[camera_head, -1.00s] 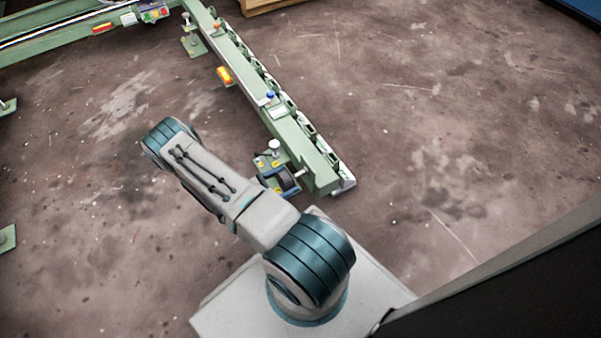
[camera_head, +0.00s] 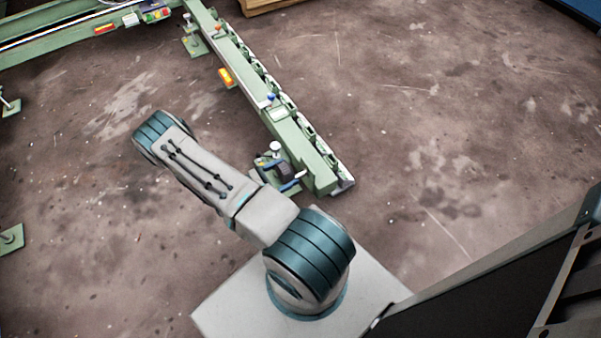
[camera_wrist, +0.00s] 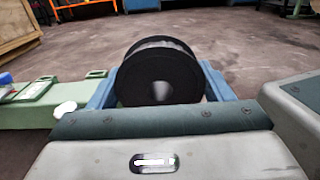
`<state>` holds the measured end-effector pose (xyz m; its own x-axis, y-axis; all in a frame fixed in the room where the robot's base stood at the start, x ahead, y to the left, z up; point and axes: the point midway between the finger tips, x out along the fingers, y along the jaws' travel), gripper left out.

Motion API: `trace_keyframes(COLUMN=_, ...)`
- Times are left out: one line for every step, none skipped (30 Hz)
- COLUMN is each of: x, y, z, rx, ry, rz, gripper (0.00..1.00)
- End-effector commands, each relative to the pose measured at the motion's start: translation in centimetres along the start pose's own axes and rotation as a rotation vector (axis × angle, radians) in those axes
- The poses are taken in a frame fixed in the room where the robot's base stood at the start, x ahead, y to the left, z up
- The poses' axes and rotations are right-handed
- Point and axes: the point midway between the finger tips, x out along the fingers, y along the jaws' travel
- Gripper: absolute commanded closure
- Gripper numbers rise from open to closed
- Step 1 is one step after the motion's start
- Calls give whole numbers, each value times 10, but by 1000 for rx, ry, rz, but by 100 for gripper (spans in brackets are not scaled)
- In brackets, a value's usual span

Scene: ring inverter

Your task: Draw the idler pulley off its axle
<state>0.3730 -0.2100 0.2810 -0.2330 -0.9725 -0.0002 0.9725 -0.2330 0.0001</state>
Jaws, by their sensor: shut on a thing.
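The idler pulley is a black drum (camera_wrist: 150,58) in the middle of the wrist view, with a paler rim band and a small light spot at its centre. My gripper (camera_wrist: 160,80) is shut on it, one blue finger on each side. In the head view the pulley (camera_head: 284,171) is a small dark piece between the blue fingers of my gripper (camera_head: 283,172), beside the near end of the green rail (camera_head: 320,178). A short pale axle (camera_head: 300,175) shows between pulley and rail. I cannot tell whether the pulley still sits on it.
A white-topped knob (camera_head: 274,147) stands close behind my gripper. The green rail runs away to the upper left, with an orange piece (camera_head: 226,76) on its side. A wooden pallet (camera_head: 265,5) lies at the back. Floor right of the rail is open.

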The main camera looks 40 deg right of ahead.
Motion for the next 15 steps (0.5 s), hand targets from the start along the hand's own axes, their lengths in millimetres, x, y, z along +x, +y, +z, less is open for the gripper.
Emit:
trace_keyframes(x=0, y=0, z=6, rx=1, ry=-2, rz=0, gripper=54)
trace_keyframes(x=0, y=0, z=8, rx=1, ry=-2, rz=0, gripper=54)
trace_keyframes(x=0, y=0, z=10, rx=0, ry=-2, rz=0, gripper=54)
trace_keyframes(x=0, y=0, z=12, rx=0, ry=-2, rz=0, gripper=54)
trace_keyframes(x=0, y=0, z=14, rx=0, ry=-2, rz=0, gripper=54)
trace_keyframes(x=0, y=0, z=16, rx=0, ry=-2, rz=0, gripper=54)
trace_keyframes(x=0, y=0, z=18, rx=0, ry=-2, rz=0, gripper=54)
trace_keyframes(x=0, y=0, z=19, rx=0, ry=-2, rz=-1, gripper=54)
trace_keyframes(x=1, y=0, z=21, rx=0, ry=-2, rz=-1, gripper=54)
trace_keyframes(x=1, y=0, z=23, rx=0, ry=-2, rz=-1, gripper=54)
trace_keyframes(x=1, y=0, z=25, rx=0, ry=-2, rz=-1, gripper=54)
trace_keyframes(x=1, y=0, z=27, rx=0, ry=-2, rz=-1, gripper=54)
trace_keyframes(x=1, y=0, z=29, rx=0, ry=-2, rz=-1, gripper=54)
trace_keyframes(x=1, y=0, z=30, rx=0, ry=-3, rz=-1, gripper=54)
trace_keyframes(x=1, y=0, z=33, rx=1, ry=-3, rz=-1, gripper=54)
